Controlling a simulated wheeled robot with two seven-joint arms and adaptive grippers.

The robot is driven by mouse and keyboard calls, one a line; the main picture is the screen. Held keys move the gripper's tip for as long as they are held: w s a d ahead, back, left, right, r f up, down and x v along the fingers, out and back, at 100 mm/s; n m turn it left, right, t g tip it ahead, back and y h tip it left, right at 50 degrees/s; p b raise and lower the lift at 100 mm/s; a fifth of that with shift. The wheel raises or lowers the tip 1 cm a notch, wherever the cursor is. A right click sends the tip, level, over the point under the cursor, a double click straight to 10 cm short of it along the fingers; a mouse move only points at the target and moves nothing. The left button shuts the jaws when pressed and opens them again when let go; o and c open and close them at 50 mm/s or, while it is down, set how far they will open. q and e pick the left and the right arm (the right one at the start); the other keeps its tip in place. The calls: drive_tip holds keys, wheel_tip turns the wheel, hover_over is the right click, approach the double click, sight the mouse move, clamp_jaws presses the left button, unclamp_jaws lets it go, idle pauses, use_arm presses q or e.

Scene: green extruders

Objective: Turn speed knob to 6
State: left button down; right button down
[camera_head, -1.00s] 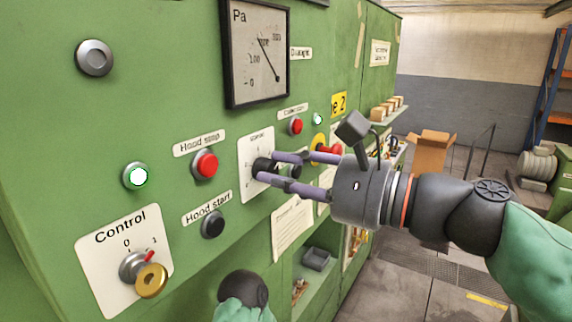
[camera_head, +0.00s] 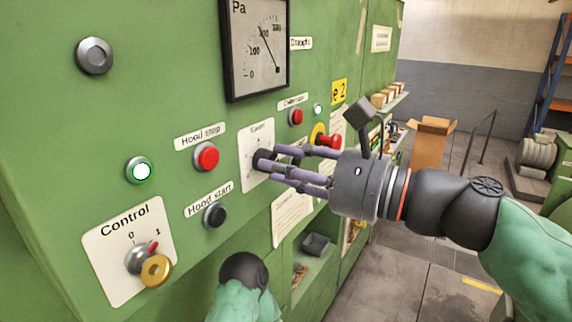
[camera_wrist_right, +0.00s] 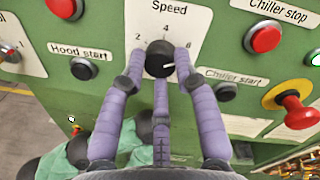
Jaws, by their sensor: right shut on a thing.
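The black speed knob (camera_wrist_right: 159,58) is on a white plate (camera_wrist_right: 140,18) marked Speed in the right wrist view, with the numbers 2, 4 and 6 visible around it. Its pale pointer line faces right, below the 6. The knob also shows in the head view (camera_head: 262,160), partly behind the fingers. My right gripper (camera_wrist_right: 160,70) is shut on the knob, with purple fingers on both sides of it; it also shows in the head view (camera_head: 270,162). My left gripper is not in view.
Close by on the green panel are the red hood stop button (camera_head: 206,156), the black hood start button (camera_head: 214,215), the chiller start button (camera_wrist_right: 226,91) and a red mushroom button (camera_wrist_right: 294,110) on yellow. A control switch (camera_head: 147,262) sits lower left.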

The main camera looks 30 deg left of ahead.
drive_tip(key=c, duration=0.9)
unclamp_jaws()
drive_tip(key=d, duration=1.2)
drive_tip(key=shift+f, duration=0.1)
